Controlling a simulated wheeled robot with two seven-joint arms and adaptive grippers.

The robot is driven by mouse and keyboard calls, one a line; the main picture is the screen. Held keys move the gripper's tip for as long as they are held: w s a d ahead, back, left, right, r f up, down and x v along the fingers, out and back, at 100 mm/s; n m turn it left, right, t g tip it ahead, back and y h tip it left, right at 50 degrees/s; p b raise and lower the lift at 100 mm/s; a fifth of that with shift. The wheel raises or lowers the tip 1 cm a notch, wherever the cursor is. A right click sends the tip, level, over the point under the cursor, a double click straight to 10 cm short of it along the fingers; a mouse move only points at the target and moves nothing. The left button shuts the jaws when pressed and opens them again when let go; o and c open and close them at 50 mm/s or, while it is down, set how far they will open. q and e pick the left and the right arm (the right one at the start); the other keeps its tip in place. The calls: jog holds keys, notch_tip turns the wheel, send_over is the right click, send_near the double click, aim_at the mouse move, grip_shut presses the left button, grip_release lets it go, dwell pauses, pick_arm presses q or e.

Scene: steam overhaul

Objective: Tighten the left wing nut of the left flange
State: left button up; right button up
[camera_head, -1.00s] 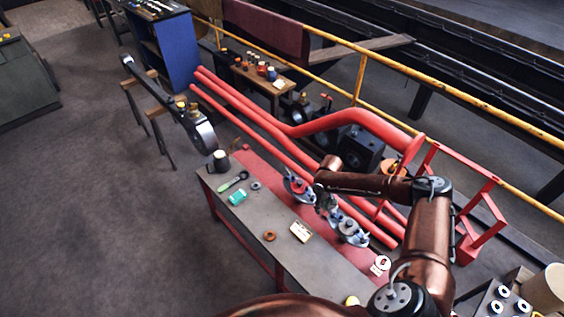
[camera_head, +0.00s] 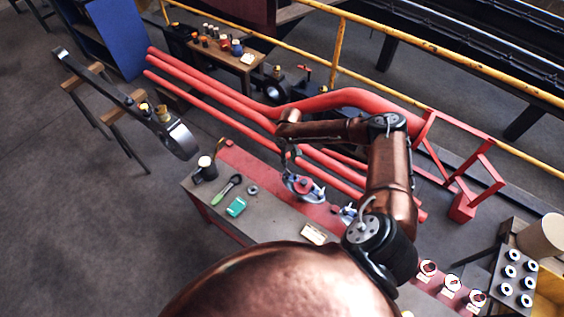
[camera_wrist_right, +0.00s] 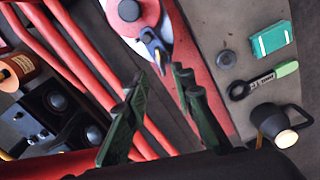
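The left flange (camera_head: 303,187), a pale oval plate with a red centre, sits on the red strip of the bench. It also shows at the top of the wrist view (camera_wrist_right: 130,12). A blue wing nut (camera_wrist_right: 152,40) stands on its near end, just beyond my fingertips. My right gripper (camera_wrist_right: 160,84) is open and empty, its two dark green fingers apart and apparently not touching the nut. In the head view the right gripper (camera_head: 293,160) hangs at the flange's left end. The second flange (camera_head: 347,214) is partly hidden by my arm. My left gripper is out of view.
Red pipes (camera_head: 230,105) run behind the bench.

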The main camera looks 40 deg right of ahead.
aim_at(288, 171)
notch_tip(288, 171, down, 5)
jog(key=shift+s+r, duration=0.1)
jog(key=shift+f+b, duration=0.35)
jog(key=shift+f, duration=1)
jog(key=c, duration=0.4)
grip_shut()
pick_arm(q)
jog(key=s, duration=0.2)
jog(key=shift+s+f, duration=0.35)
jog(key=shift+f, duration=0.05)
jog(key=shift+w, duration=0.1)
